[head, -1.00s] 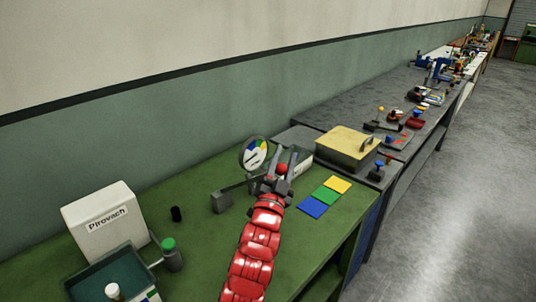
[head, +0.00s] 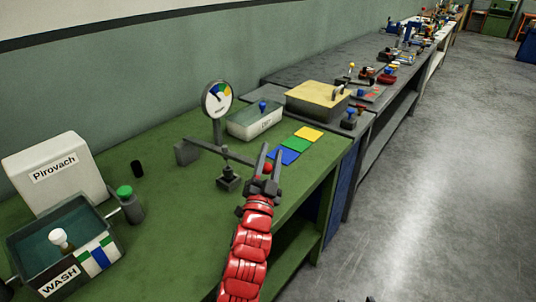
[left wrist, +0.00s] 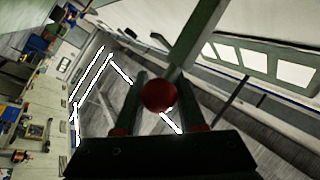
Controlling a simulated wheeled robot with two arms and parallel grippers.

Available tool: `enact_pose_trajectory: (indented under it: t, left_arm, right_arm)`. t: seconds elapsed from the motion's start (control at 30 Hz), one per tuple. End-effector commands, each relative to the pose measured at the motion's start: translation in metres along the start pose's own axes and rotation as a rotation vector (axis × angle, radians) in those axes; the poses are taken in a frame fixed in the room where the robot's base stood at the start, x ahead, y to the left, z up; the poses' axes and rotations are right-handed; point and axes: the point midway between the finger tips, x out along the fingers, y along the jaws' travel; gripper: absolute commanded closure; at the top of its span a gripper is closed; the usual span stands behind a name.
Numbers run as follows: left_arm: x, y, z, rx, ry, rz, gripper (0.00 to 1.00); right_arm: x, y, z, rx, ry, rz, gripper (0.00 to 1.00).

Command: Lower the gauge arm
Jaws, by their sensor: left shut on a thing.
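The gauge arm (head: 205,147) is a thin grey bar that runs from a grey block to a red ball knob (head: 267,168). It slopes down to the right in the head view. My left gripper (head: 270,162) is shut on the red knob at the bar's end. In the left wrist view the knob (left wrist: 160,95) sits between the two fingers, with the bar leading up behind it. A round gauge dial (head: 217,99) stands on a post behind the arm. A small dark stand (head: 229,181) is under the bar; I cannot tell whether they touch.
Blue, green and yellow tiles (head: 295,143) lie right behind the gripper. A grey tray (head: 254,121) and a yellow-lidded box (head: 318,98) stand farther back. At left are a WASH tray (head: 45,285), a green-capped bottle (head: 131,205) and a white Pirovach box (head: 57,170).

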Motion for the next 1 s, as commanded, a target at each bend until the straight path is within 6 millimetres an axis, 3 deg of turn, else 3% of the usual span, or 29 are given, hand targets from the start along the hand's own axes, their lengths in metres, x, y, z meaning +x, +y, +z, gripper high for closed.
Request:
enact_pose_trajectory:
  t: [0.37, 0.4, 0.57, 0.87, 1.0]
  left_arm:
    - [-0.001, 0.003, -0.002, -0.007, 0.005, 0.004, 1.0]
    - [-0.001, 0.003, -0.003, -0.007, 0.005, 0.004, 0.59]
    - [-0.001, 0.003, -0.002, -0.006, 0.004, 0.003, 0.31]
    - [-0.002, 0.002, 0.0, -0.003, 0.002, 0.002, 0.31]
    - [-0.012, 0.003, 0.001, -0.003, 0.001, 0.003, 0.31]
  right_arm:
    - [-0.001, 0.0, 0.0, 0.0, 0.0, 0.0, 0.5]
    - [-0.001, 0.0, 0.0, 0.0, 0.0, 0.0, 0.5]
    - [-0.001, 0.0, 0.0, 0.0, 0.0, 0.0, 0.5]
    - [-0.001, 0.0, 0.0, 0.0, 0.0, 0.0, 0.5]
    - [-0.002, 0.0, 0.0, 0.0, 0.0, 0.0, 0.5]
